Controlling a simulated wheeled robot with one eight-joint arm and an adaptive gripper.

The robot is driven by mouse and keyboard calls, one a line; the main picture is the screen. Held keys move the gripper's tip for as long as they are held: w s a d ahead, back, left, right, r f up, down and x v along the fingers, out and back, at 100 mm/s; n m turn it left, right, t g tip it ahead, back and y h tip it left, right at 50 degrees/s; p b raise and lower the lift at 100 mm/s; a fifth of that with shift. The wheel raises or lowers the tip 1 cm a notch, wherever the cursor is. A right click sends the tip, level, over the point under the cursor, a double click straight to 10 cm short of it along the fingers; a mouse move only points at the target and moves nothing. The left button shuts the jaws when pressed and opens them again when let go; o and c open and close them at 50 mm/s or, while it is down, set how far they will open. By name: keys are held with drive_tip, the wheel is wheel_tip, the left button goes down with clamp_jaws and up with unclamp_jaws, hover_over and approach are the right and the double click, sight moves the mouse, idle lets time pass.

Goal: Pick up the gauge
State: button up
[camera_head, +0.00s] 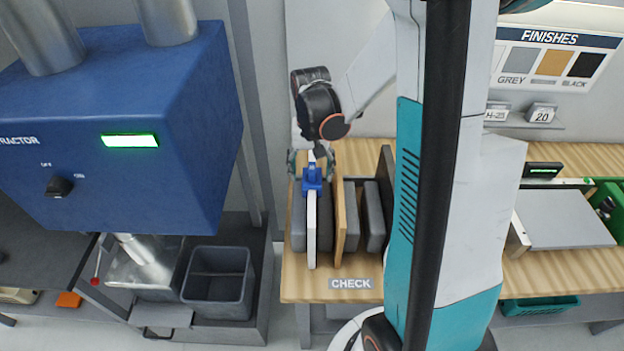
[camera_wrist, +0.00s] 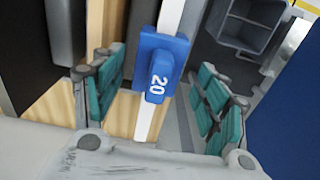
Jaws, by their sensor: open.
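The gauge (camera_head: 312,178) is a small blue block that sits on the top edge of an upright white panel (camera_head: 311,225) on the wooden table. In the wrist view the gauge (camera_wrist: 158,70) carries a white "20" and straddles the panel's edge. My gripper (camera_head: 311,160) is over it, pointing down. In the wrist view my gripper (camera_wrist: 162,92) is open, with one teal-padded finger on each side of the gauge and a visible gap on both sides.
Several grey, brown and dark panels stand close beside the white one, above a "CHECK" label (camera_head: 351,284). The blue extractor (camera_head: 120,130) stands left, with a grey bin (camera_head: 218,283) below. A grey plate (camera_head: 565,220) lies on the table at right.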

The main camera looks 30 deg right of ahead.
drive_tip(key=shift+s+f, duration=0.2)
drive_tip(key=shift+f, duration=1.7)
drive_tip(key=c, duration=1.3)
drive_tip(key=shift+r, duration=0.15)
wheel_tip(320, 180, up, 19)
drive_tip(key=p, duration=0.2)
wheel_tip(320, 180, up, 8)
drive_tip(key=p, duration=0.4)
hover_over(312, 179)
drive_tip(key=w+d, duration=0.1)
drive_tip(key=w, duration=0.1)
drive_tip(key=shift+d, duration=0.2)
